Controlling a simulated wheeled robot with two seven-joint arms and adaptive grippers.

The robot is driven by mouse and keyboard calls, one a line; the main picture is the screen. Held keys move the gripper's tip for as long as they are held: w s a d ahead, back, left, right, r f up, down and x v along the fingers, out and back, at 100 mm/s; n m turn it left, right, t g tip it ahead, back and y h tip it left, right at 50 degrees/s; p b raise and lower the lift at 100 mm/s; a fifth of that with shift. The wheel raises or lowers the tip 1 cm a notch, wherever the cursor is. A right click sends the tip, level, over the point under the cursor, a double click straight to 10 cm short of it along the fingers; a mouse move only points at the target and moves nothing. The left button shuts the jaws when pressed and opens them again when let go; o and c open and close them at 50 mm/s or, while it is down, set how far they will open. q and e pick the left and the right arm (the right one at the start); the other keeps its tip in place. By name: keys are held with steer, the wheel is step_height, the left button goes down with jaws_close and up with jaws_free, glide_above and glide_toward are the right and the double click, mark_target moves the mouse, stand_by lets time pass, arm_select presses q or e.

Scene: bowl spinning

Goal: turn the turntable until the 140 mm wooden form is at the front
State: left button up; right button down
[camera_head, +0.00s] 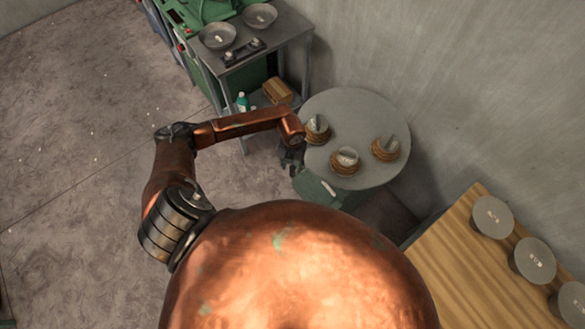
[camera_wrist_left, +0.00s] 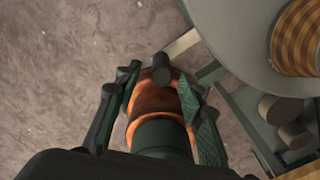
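The round grey turntable (camera_head: 350,105) stands right of centre in the head view. Its rim shows at the upper right of the left wrist view (camera_wrist_left: 235,45). Three round wooden forms with grey metal tops sit on it: one at left (camera_head: 317,130), one at front (camera_head: 345,161), one at right (camera_head: 386,148). I cannot read their sizes. My left gripper (camera_head: 291,160) is beside the turntable's left edge. In the left wrist view my left gripper (camera_wrist_left: 162,82) is open, with a dark knob (camera_wrist_left: 161,67) between its fingertips, touching neither visibly. My right gripper is not in view.
A grey metal table (camera_head: 265,50) with two bowls stands behind, left of the turntable. A green bottle (camera_head: 242,102) and wooden blocks (camera_head: 277,91) are below it. A wooden table (camera_head: 470,265) with several grey discs is at the lower right. A wall is behind.

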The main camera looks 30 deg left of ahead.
arm_select(q)
steer(key=shift+f, duration=1.3)
steer(key=shift+c, duration=0.5)
jaws_close()
